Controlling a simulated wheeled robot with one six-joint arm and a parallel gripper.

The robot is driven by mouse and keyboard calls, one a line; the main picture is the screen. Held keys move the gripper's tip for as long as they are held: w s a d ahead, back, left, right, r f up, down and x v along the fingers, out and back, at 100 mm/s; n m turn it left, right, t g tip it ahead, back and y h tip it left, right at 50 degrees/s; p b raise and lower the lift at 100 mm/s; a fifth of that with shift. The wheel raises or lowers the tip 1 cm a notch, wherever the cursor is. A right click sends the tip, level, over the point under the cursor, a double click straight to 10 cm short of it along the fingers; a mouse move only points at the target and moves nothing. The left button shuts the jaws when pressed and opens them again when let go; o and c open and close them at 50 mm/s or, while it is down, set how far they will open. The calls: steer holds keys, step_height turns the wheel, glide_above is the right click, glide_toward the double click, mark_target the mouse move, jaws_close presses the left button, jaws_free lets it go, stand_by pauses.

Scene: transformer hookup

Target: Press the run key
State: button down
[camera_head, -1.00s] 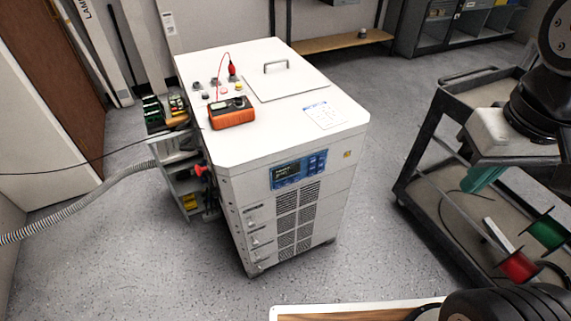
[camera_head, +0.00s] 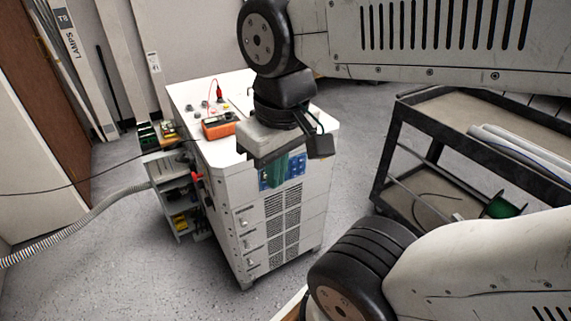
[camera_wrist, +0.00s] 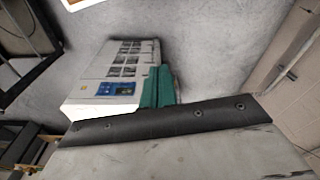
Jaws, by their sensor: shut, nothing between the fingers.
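The white transformer test cabinet (camera_head: 285,232) stands on the floor with a blue control panel (camera_head: 296,166) high on its front face. The panel also shows in the wrist view (camera_wrist: 116,88), with a display and small keys too small to read. I cannot pick out the run key. My gripper (camera_head: 273,178) is shut and empty, its green fingers pointing down in front of the panel's left part in the head view. In the wrist view the green fingers (camera_wrist: 158,86) appear just right of the panel. I cannot tell whether they touch the cabinet.
An orange meter (camera_head: 219,126) with a red lead sits on the cabinet top. A side shelf (camera_head: 176,196) and a grey corrugated hose (camera_head: 95,213) are at the left. A dark cart (camera_head: 388,160) with a green spool (camera_head: 503,206) stands at the right. Open floor lies around the cabinet.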

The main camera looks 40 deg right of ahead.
mark_target(301, 160)
steer(key=w+d+f+m+y, duration=0.2)
steer(key=w+f+m+y, duration=0.4)
steer(key=w+m, duration=0.45)
steer(key=w+d+f+m+t+y, duration=0.1)
steer(key=w+d+f+m+t, duration=0.5)
steer(key=w+d, duration=0.35)
steer(key=s+d+f+m+t+h, duration=0.1)
steer(key=s+d+f+m+h, duration=0.2)
steer(key=d+f+m, duration=0.4)
steer(key=s+d+f+m+t+h, duration=0.1)
steer(key=s+d+f+m+h, duration=0.2)
steer(key=d+f+m, duration=0.4)
steer(key=d+f, duration=0.5)
steer(key=d, duration=0.3)
steer(key=shift+s+f+m, duration=0.2)
steer(key=shift+s+m, duration=0.05)
steer(key=shift+m, duration=0.1)
steer(key=shift+w+d, duration=0.1)
steer(key=shift+w, duration=0.05)
steer(key=w+d, duration=0.2)
steer(key=w, duration=0.6)
steer(key=shift+w, duration=0.15)
